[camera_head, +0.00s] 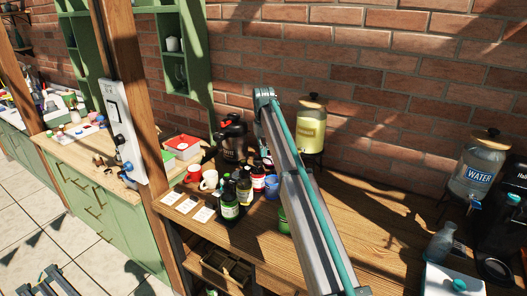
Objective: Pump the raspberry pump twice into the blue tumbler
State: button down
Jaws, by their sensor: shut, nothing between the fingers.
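Several dark pump bottles stand in a cluster on the wooden table, left of my arm. One with a green label (230,206) is at the front, and one with a white and red label (258,179) is farther back. The labels are too small to read, so I cannot tell which is the raspberry pump. A blue tumbler (272,188) stands just right of the bottles, partly covered by my arm. My arm rises across the middle of the view to a high joint. I cannot make out my gripper or its fingertips in this view.
Red and white mugs (209,180) and cards (188,204) are left of the bottles. A black urn (232,138) and a yellow drink dispenser (311,127) stand behind. A water dispenser (478,170) and glass bottle (440,242) are at right. The table's right-middle (375,225) is clear.

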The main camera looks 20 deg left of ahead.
jog(key=shift+r, duration=0.1)
jog(key=shift+r+p, duration=0.8)
jog(key=shift+r, duration=0.85)
notch_tip(320, 180, up, 6)
jog(key=p, duration=0.2)
jog(key=shift+p, duration=0.3)
dwell(0.4)
